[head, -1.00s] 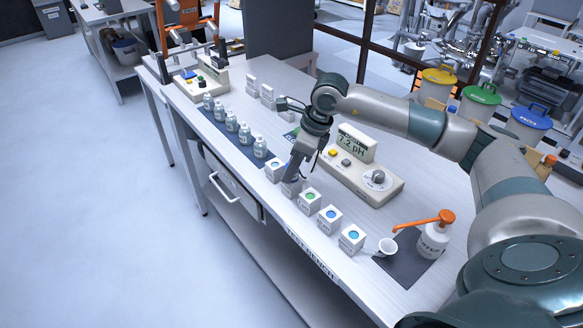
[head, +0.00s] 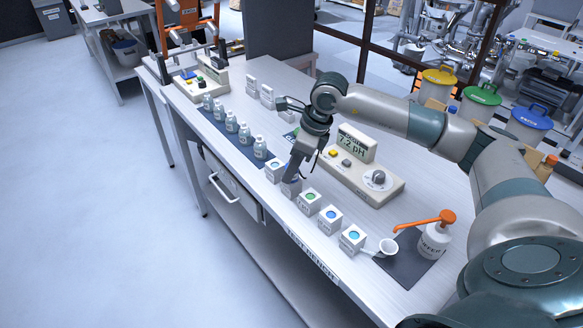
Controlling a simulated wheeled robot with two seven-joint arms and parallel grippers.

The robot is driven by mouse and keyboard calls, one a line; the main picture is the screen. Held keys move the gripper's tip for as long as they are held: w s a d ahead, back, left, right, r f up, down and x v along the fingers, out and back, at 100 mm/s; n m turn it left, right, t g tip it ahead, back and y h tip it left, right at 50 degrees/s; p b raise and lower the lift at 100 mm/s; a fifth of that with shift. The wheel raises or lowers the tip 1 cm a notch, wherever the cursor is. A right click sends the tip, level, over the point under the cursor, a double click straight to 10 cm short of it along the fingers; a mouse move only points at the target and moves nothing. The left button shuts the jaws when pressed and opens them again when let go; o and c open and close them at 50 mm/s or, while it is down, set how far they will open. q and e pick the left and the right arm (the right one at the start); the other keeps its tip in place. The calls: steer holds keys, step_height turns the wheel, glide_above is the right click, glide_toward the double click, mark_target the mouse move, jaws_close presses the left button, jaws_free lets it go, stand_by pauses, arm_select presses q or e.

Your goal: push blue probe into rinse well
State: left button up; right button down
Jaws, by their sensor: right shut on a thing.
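A row of white cube wells with round coloured tops runs along the front of the bench. One with a blue top (head: 275,169) is left of my right gripper; a green-topped one (head: 309,199) and two blue-topped ones (head: 329,218) (head: 351,237) are to its right. My right gripper (head: 291,182) points down over the well between the first blue top and the green top. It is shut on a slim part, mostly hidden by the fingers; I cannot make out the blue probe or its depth. My left gripper is out of view.
A pH meter (head: 357,145) stands behind the wells. Several small bottles (head: 231,124) stand on a dark mat to the left.

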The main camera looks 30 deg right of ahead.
stand_by(0.3)
stand_by(0.4)
steer(key=c, duration=0.8)
jaws_free()
steer(key=shift+r, duration=0.1)
steer(key=shift+p+v, duration=0.95)
steer(key=shift+v, duration=1.95)
